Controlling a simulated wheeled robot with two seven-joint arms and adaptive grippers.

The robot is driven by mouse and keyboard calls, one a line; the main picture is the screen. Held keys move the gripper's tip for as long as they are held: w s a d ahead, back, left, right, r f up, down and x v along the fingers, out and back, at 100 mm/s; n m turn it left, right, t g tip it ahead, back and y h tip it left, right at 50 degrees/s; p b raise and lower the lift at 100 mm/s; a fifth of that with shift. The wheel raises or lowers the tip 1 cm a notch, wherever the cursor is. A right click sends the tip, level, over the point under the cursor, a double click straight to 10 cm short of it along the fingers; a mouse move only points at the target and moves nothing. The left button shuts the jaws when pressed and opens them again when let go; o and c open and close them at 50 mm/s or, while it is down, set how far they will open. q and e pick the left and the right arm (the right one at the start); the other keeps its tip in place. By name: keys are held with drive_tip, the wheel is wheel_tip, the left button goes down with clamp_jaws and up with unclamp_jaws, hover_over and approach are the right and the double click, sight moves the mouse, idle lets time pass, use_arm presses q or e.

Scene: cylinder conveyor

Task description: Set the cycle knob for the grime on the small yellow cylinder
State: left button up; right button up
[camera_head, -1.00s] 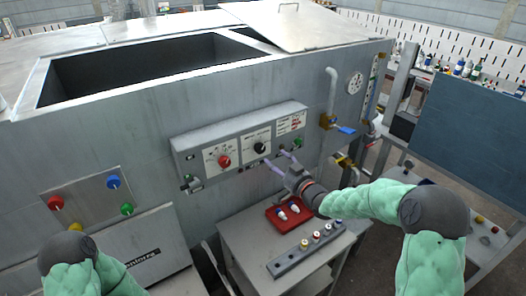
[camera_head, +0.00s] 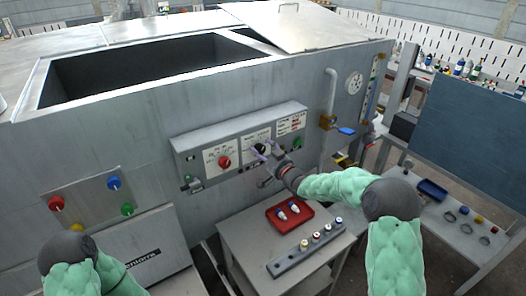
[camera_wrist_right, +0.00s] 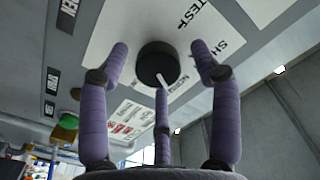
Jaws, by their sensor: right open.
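The black cycle knob (camera_head: 260,148) is on the panel on the washer's front, partly hidden by my right gripper. In the right wrist view the knob (camera_wrist_right: 158,63) is a round black disc with a white pointer mark, on a printed white label. My right gripper (camera_head: 264,157) is open in front of it. Its purple fingers (camera_wrist_right: 160,75) stand on both sides of the knob, with no clear contact. I cannot tell which small piece is the yellow cylinder; a yellow piece (camera_head: 479,218) lies on the right table. My left gripper is out of view.
A red knob (camera_head: 224,161) and a green button (camera_head: 297,143) flank the black knob. Below, a cart holds a red tray (camera_head: 271,215) with two small pieces and a grey rack (camera_head: 285,265) of several small pieces. A pipe with a blue-handled valve (camera_head: 346,130) is right of the panel.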

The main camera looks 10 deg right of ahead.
drive_tip(key=shift+r, duration=0.1)
drive_tip(key=c, duration=1.1)
drive_tip(key=shift+c, duration=0.2)
drive_tip(key=shift+r+n+b, duration=0.15)
drive_tip(key=shift+n+b, duration=0.35)
drive_tip(key=shift+b, duration=0.5)
drive_tip(key=shift+d+r, duration=0.1)
drive_tip(key=shift+r, duration=0.05)
drive_tip(key=o, duration=1.1)
drive_tip(key=shift+w, duration=0.1)
drive_tip(key=shift+o, duration=0.2)
